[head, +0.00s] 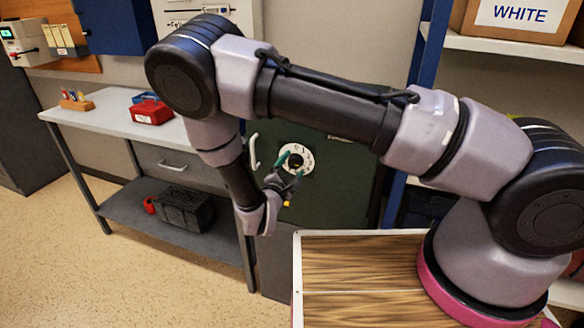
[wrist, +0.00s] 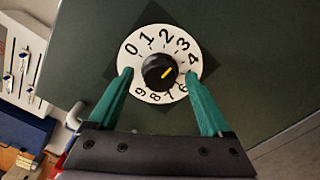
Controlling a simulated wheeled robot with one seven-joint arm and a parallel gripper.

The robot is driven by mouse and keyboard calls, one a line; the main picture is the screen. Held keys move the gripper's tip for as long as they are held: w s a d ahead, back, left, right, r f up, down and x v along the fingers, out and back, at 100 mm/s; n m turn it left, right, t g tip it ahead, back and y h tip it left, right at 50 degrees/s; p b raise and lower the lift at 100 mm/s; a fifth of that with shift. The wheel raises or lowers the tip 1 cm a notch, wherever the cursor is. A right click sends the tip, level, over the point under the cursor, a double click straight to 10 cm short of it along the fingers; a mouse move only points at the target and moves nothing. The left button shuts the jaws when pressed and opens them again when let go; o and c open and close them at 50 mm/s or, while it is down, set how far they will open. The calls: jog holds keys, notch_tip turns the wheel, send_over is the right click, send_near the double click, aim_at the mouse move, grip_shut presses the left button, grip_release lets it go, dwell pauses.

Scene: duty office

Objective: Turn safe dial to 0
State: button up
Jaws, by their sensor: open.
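The safe (head: 335,185) is dark green, with a round white dial (head: 300,152) on its door. In the wrist view the dial (wrist: 160,50) carries black digits and a black knob (wrist: 155,67) with a yellow mark. The 0 is at the upper left. My gripper (head: 287,168) is open in front of the dial. In the wrist view its green fingers (wrist: 159,76) lie on either side of the knob, with visible gaps. The right finger hides the 5. Whether the fingertips touch the dial face cannot be told.
A grey bench (head: 110,115) with a red box (head: 152,112) stands left of the safe. A pale safe handle (head: 254,150) is left of the dial. A shelf with a box marked WHITE (head: 515,18) is at right. A wood-patterned surface (head: 355,265) lies in front.

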grip_shut()
dwell(0.3)
jog(key=n, duration=1.4)
jog(key=shift+n, duration=1.9)
